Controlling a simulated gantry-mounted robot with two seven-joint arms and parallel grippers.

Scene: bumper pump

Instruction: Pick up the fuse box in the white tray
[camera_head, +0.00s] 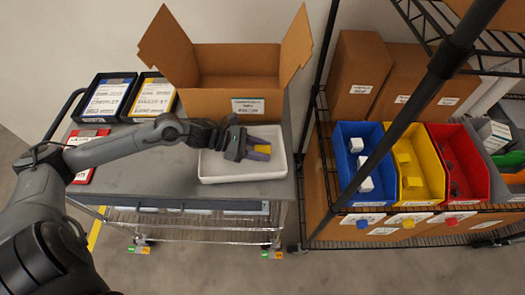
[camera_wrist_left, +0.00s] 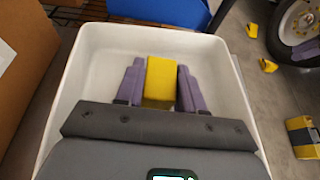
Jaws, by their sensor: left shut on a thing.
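The fuse box appears as a yellow block (camera_head: 262,149) in the white tray (camera_head: 243,179) on the cart. It also shows in the left wrist view (camera_wrist_left: 160,79), inside the tray (camera_wrist_left: 88,62). My left gripper (camera_head: 264,148) reaches into the tray. Its purple fingers are shut on the yellow block, one on each side, as the left wrist view shows (camera_wrist_left: 160,72). The fingers partly cover the block in the head view. I cannot tell whether the block touches the tray floor. My right gripper is not in view.
An open cardboard box (camera_head: 234,80) stands behind the tray. Two black bins (camera_head: 107,98) (camera_head: 149,100) with labels sit at the cart's back left. A red item (camera_head: 84,150) lies at the left edge. Blue (camera_head: 357,186), yellow (camera_head: 425,189) and red (camera_head: 463,187) bins stand on the right rack.

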